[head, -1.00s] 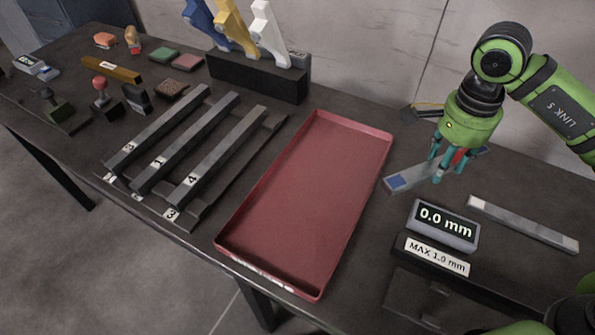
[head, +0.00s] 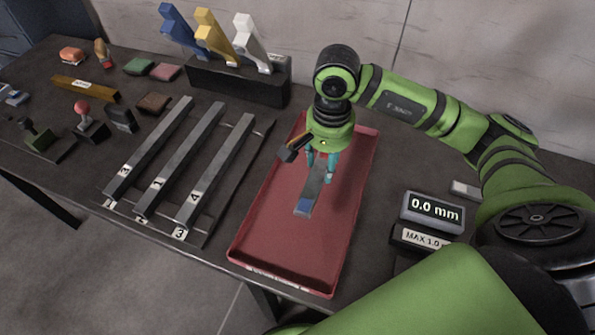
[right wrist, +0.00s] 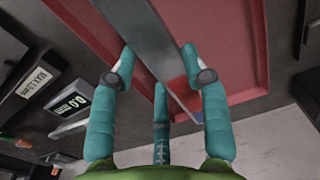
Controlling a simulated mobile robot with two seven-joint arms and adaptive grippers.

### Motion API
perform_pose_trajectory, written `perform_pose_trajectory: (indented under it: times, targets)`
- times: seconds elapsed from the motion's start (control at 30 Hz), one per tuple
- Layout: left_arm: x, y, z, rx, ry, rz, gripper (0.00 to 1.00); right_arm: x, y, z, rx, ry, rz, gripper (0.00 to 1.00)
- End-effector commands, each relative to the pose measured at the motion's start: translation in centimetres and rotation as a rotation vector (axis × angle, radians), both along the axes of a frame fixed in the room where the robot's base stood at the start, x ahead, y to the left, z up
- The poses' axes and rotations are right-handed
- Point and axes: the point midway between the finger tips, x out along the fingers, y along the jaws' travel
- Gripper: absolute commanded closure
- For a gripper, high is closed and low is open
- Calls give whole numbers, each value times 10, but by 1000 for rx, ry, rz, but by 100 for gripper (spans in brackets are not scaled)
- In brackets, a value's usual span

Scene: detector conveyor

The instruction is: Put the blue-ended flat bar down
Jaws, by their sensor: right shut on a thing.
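The blue-ended flat bar (head: 305,206) is a grey metal strip, its blue end toward the front of the table. My right gripper (head: 323,170) is shut on it, over the red tray (head: 270,240). In the right wrist view the bar (right wrist: 150,45) runs between the teal fingers of the gripper (right wrist: 158,72), with the red tray (right wrist: 225,40) behind it. I cannot tell whether the bar touches the tray floor. The bar's far part is hidden by the gripper in the head view. My left gripper is not in view.
Numbered grey bars (head: 165,160) lie on a rack left of the tray. A 0.0 mm display (head: 433,211) stands to the right, near another flat bar (head: 466,189) partly hidden by my arm. A dark block (head: 240,82) with coloured upright pieces stands behind.

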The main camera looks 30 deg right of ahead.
Motion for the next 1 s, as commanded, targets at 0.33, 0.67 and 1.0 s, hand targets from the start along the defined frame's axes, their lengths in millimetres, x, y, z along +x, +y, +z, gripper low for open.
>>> perform_pose_trajectory:
  times: [0.33, 0.67, 1.0]
  targets:
    - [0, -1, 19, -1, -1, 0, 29, 38, 40, -29, 1, -3, -1, 100]
    - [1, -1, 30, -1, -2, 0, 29, 41, 44, -56, -1, 1, -3, 100]
    - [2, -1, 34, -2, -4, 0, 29, 42, 44, -74, 0, -6, -1, 100]
